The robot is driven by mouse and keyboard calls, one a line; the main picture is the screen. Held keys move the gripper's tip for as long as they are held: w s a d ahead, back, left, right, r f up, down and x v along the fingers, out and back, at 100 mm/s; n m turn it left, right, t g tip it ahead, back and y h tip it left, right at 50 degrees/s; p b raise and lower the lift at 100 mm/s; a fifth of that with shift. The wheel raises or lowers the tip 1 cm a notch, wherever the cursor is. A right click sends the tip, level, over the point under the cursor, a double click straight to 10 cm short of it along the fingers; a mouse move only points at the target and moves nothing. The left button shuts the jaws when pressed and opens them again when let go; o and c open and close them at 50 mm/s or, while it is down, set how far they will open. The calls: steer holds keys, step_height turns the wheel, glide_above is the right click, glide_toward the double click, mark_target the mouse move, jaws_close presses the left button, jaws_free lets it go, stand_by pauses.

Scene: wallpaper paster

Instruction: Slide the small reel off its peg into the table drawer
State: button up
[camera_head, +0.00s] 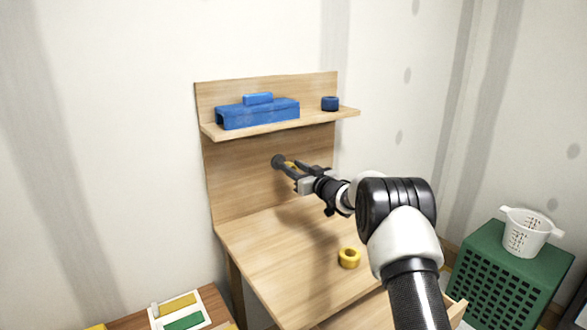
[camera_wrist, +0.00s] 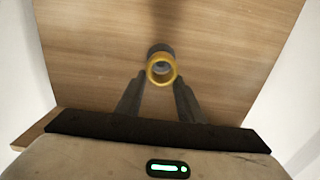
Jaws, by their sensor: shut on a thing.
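A small yellow reel (camera_head: 290,164) is between the fingertips of my gripper (camera_head: 287,168), close to the wooden back board. In the wrist view the yellow reel (camera_wrist: 152,72) shows end-on as a ring, with the gripper's (camera_wrist: 161,80) fingers at its two sides. A dark round piece (camera_head: 277,160), seemingly the peg or its base, is just behind the reel against the board. I cannot tell how far the reel sits on the peg. A wooden part at the table's lower right, seemingly the table drawer (camera_head: 459,311), shows only in part behind my arm.
Another yellow reel (camera_head: 348,258) lies on the table top (camera_head: 275,245). A shelf (camera_head: 235,133) above my gripper holds a blue box-like tool (camera_head: 258,114) and a dark blue reel (camera_head: 330,103).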

steer(key=shift+v, duration=1.95)
